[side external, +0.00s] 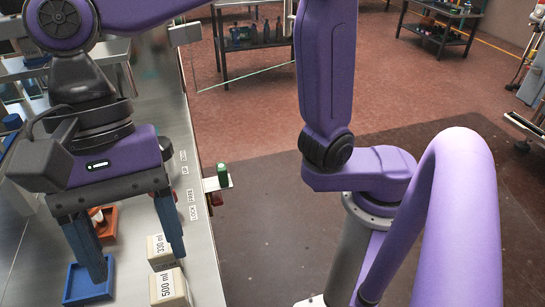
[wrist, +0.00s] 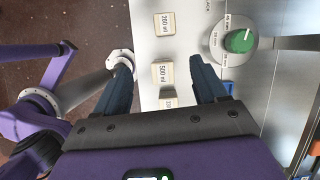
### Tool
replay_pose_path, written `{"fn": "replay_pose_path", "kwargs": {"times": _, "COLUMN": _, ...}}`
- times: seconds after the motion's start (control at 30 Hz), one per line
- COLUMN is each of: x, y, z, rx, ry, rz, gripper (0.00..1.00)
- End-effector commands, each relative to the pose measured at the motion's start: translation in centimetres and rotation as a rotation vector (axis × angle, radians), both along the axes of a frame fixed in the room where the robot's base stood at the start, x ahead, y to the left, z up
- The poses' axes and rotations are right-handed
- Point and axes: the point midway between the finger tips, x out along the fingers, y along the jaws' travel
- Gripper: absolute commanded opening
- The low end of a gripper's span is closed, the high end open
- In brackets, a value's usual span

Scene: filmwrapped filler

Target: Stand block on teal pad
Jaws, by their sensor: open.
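My gripper (side external: 140,268) is open, its two dark blue fingers pointing down over the steel bench. Nothing is held between them. In the wrist view, my gripper (wrist: 160,65) has a cream block marked 500 ml (wrist: 163,74) in the gap between the fingertips; I cannot tell the height. The 500 ml block also shows in the side view (side external: 170,289). A block marked 330 ml (side external: 160,252) stands beside it, and a block marked 250 ml (wrist: 165,23) lies further up the wrist view. I cannot make out a teal pad in either view.
A blue tray (side external: 70,290) sits below the left finger in the side view, with an orange tray (side external: 108,232) behind it. The bench edge is close to the blocks.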

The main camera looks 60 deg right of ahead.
Motion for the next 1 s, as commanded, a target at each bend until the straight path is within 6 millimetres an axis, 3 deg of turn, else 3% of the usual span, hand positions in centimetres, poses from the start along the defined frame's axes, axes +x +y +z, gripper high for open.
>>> {"fn": "replay_pose_path", "kwargs": {"times": 0.2, "x": 1.5, "y": -6.9, "z": -2.6, "rx": 0.027, "ry": -0.133, "rz": 0.295, "gripper": 0.71}}
{"fn": "replay_pose_path", "kwargs": {"times": 0.43, "x": 1.6, "y": -15.4, "z": -5.7, "rx": 0.047, "ry": -0.277, "rz": 0.698, "gripper": 0.71}}
{"fn": "replay_pose_path", "kwargs": {"times": 0.8, "x": -1.6, "y": -28.7, "z": -10.5, "rx": 0.057, "ry": -0.424, "rz": 1.389, "gripper": 0.71}}
{"fn": "replay_pose_path", "kwargs": {"times": 1.0, "x": -3.6, "y": -32.9, "z": -12.2, "rx": 0.063, "ry": -0.452, "rz": 1.656, "gripper": 0.71}}
